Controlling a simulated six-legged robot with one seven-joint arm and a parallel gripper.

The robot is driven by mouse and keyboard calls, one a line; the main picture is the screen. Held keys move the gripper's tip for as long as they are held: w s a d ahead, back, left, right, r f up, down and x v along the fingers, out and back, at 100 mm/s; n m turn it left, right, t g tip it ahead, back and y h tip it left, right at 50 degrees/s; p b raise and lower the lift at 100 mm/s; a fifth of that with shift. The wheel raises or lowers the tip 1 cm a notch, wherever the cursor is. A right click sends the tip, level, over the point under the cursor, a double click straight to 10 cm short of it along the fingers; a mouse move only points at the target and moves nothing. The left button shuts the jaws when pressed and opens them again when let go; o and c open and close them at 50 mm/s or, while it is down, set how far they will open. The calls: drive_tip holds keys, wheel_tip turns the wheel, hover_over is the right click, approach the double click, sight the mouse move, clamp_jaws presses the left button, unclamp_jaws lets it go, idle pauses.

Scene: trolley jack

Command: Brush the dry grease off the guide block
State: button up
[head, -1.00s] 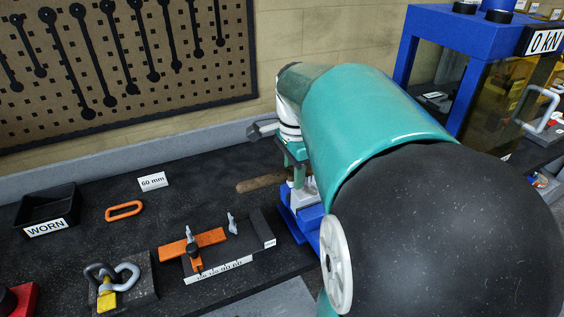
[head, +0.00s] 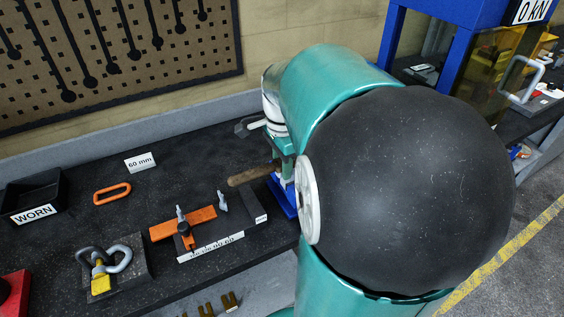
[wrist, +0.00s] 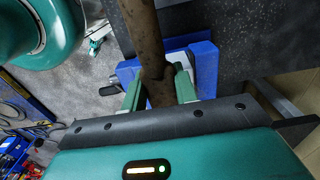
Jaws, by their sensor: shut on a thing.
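My gripper (wrist: 160,82) is shut on a brown, rough-looking wooden handle (wrist: 147,35), which lies between its two green fingers. The handle (head: 249,175) also shows in the head view, sticking out to the left below my wrist. Any bristles are hidden. A blue block (wrist: 204,68), which looks like the guide block, is behind the fingers in the wrist view. In the head view only part of the blue block (head: 285,200) shows beneath my gripper. I cannot tell whether the brush touches it, and no grease can be made out.
On the dark bench stand a black WORN bin (head: 32,198), an orange link (head: 112,193), a 60 mm card (head: 141,162), an orange-and-grey gauge fixture (head: 190,225) and a shackle on a plate (head: 110,265). A blue press frame (head: 440,40) stands at the right.

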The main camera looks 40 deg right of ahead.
drive_tip(key=shift+f, duration=0.6)
idle(0.6)
drive_tip(key=shift+s, duration=0.15)
drive_tip(key=shift+s+a, duration=0.15)
drive_tip(key=shift+s, duration=0.3)
drive_tip(key=shift+w+d+f, duration=0.1)
drive_tip(key=shift+w+d, duration=0.05)
drive_tip(key=shift+w, duration=0.4)
drive_tip(key=shift+w+d+f, duration=0.1)
drive_tip(key=shift+w+d, duration=0.05)
drive_tip(key=shift+w, duration=0.35)
clamp_jaws()
drive_tip(key=shift+w+d, duration=0.6)
drive_tip(key=shift+w, duration=1.45)
drive_tip(key=shift+s+a+r, duration=0.1)
drive_tip(key=shift+s+a, duration=0.1)
drive_tip(key=shift+s, duration=0.5)
drive_tip(key=shift+s+a+f, duration=0.1)
drive_tip(key=shift+s+a, duration=0.1)
drive_tip(key=shift+s, duration=0.5)
drive_tip(key=shift+s+a+r, duration=0.1)
drive_tip(key=shift+s+a, duration=0.1)
drive_tip(key=shift+s, duration=0.5)
